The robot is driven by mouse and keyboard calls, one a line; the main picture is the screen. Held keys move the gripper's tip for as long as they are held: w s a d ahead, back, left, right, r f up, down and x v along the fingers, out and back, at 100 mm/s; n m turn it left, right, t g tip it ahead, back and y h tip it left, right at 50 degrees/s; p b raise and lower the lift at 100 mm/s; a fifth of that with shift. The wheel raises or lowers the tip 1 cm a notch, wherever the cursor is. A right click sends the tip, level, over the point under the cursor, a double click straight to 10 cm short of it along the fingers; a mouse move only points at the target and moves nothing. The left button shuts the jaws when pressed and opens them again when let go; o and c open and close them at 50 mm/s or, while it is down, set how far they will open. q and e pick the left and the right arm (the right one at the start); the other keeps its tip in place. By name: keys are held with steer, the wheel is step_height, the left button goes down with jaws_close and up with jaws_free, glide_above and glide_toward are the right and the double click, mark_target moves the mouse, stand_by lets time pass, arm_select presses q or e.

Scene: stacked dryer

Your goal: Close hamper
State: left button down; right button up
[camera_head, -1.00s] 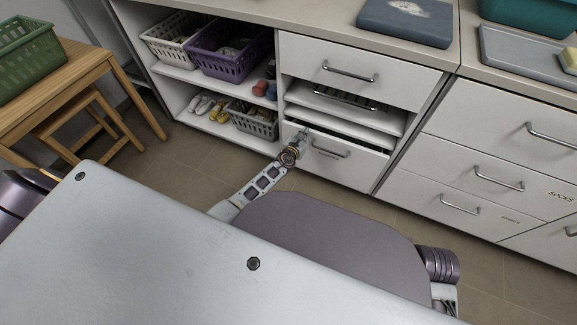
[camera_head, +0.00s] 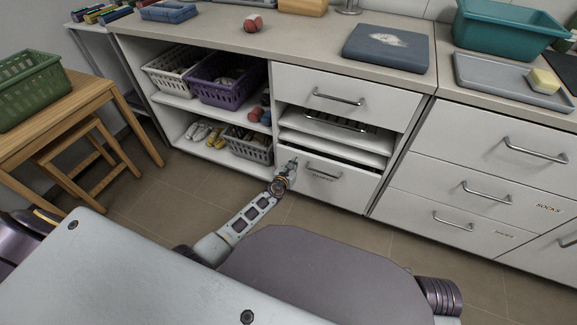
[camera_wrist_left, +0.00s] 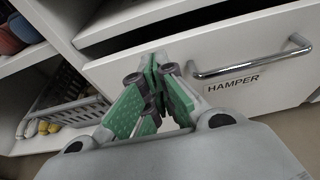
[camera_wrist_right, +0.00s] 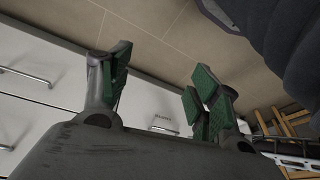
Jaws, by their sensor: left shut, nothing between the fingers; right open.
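The hamper drawer (camera_head: 345,190) is the low white drawer under the pull-out shelf, with a metal handle (camera_head: 317,174). A narrow dark gap shows above its front, so it stands slightly open. In the left wrist view its front (camera_wrist_left: 270,95) carries a HAMPER label (camera_wrist_left: 233,83). My left gripper (camera_head: 292,163) is shut and empty at the left part of the drawer front, left of the handle; its green fingertips (camera_wrist_left: 158,68) are at or touching the front. My right gripper (camera_wrist_right: 160,82) is open and empty, away from the drawer, and hidden in the head view.
Left of the drawer are open shelves with a purple basket (camera_head: 222,85), shoes and a grey basket (camera_head: 250,146). A pull-out shelf (camera_head: 335,145) sits above the hamper. More drawers (camera_head: 480,185) stand at right. Tiled floor (camera_head: 160,205) is clear in front.

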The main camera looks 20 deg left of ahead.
arm_select(q)
steer(key=s+r+p, duration=0.6)
steer(key=p, duration=0.1)
steer(key=shift+s+r, duration=0.35)
steer(key=shift+r, duration=0.05)
arm_select(e)
step_height(320, 180, down, 12)
steer(key=s+d+g, duration=0.1)
steer(key=d, duration=0.1)
steer(key=shift+s+r+g+h, duration=0.15)
steer(key=shift+g+h, duration=0.15)
steer(key=shift+h, duration=0.1)
arm_select(q)
steer(key=shift+a, duration=0.1)
arm_select(e)
steer(key=shift+d, duration=0.1)
steer(key=shift+r, duration=0.1)
